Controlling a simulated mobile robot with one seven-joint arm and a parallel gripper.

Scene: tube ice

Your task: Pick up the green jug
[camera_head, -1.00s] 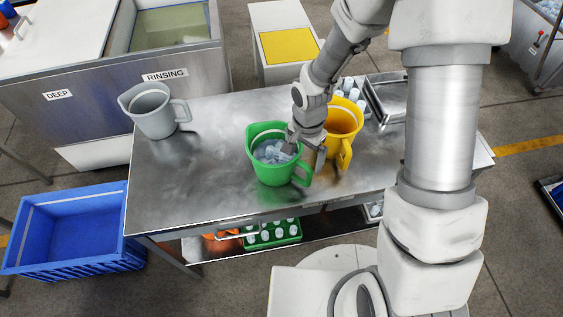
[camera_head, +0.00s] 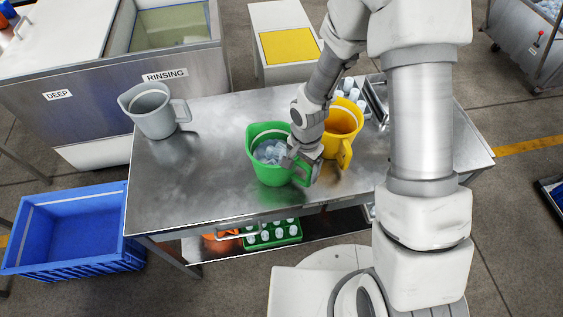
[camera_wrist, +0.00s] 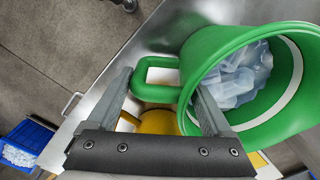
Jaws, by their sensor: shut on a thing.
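The green jug (camera_head: 270,178) stands upright on the steel table (camera_head: 200,200), with clear ice pieces (camera_head: 269,152) inside. In the wrist view the jug (camera_wrist: 208,48) fills the right side, with its handle (camera_wrist: 154,94) between my two fingers. My gripper (camera_head: 308,170) is at the jug's right side, shut on the handle. My gripper in the wrist view (camera_wrist: 162,86) has one finger on each side of the handle. The gripper hides part of the handle in the head view.
The yellow jug (camera_head: 342,122) stands close behind and right of the green one. A grey jug (camera_head: 154,118) stands at the far left of the table. A blue bin (camera_head: 75,262) is on the floor at left. The table's left front is clear.

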